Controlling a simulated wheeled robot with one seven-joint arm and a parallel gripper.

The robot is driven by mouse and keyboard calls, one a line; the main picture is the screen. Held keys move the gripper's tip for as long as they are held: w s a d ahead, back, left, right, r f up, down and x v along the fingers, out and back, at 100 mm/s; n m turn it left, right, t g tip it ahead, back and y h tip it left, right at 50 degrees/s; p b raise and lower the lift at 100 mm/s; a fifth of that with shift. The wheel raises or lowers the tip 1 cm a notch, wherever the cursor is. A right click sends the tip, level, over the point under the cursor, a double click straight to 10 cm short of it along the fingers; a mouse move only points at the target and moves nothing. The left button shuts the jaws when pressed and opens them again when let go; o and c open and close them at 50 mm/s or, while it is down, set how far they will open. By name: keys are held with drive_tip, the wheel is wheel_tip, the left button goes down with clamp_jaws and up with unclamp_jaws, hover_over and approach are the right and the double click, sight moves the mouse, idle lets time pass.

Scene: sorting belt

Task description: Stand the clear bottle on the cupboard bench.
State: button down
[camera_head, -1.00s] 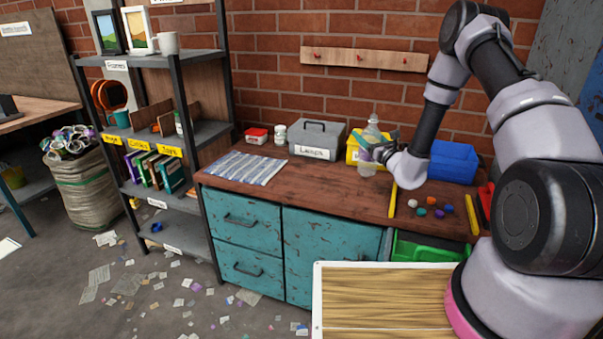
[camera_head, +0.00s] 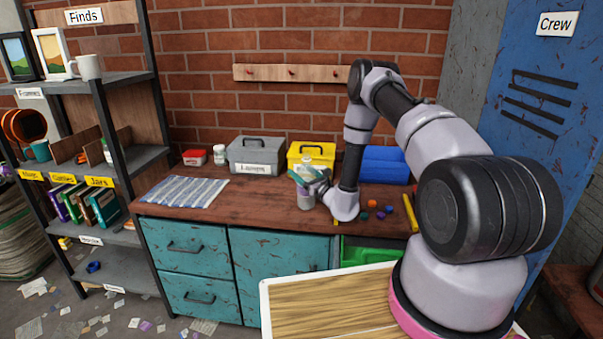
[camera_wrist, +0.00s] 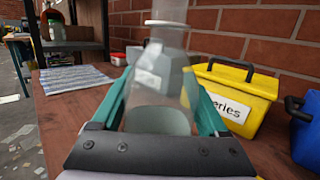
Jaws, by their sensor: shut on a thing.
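The clear bottle (camera_head: 305,199) is held by my gripper (camera_head: 307,178) over the front part of the cupboard bench (camera_head: 245,206), in front of a yellow box. In the wrist view the clear bottle (camera_wrist: 160,80) stands upright between the two teal fingers of my gripper (camera_wrist: 165,95), which are shut on it. The wooden bench top also shows in the wrist view (camera_wrist: 60,115). The bottle's base is at or just above the bench top; I cannot tell whether it touches.
A grey toolbox (camera_head: 256,156), the yellow box (camera_head: 311,152) and a blue bin (camera_head: 384,166) line the back of the bench. A striped sheet (camera_head: 185,192) lies at the left. Small coloured pieces (camera_head: 380,215) and a yellow bar (camera_head: 410,213) lie at the right. The front middle is clear.

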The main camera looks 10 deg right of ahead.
drive_tip(key=shift+f, duration=0.15)
unclamp_jaws()
drive_tip(key=v, duration=1.2)
drive_tip(key=s+a+r+n+g+y, duration=0.1)
drive_tip(key=a+r+n+g+y, duration=0.3)
drive_tip(key=r, duration=0.4)
drive_tip(key=s+a+r+n+g+y, duration=0.1)
drive_tip(key=a+r+n+g+y, duration=0.3)
drive_tip(key=r, duration=0.5)
drive_tip(key=s+a+r+n+g+h, duration=0.35)
drive_tip(key=s+r+n+g, duration=0.75)
drive_tip(key=s+r+n, duration=0.4)
drive_tip(key=s+d+r+n+t+h, duration=0.3)
drive_tip(key=s+d+r+t+h, duration=0.5)
drive_tip(key=s+d+r+h, duration=0.3)
drive_tip(key=s+d, duration=0.2)
drive_tip(key=shift+d+t, duration=0.4)
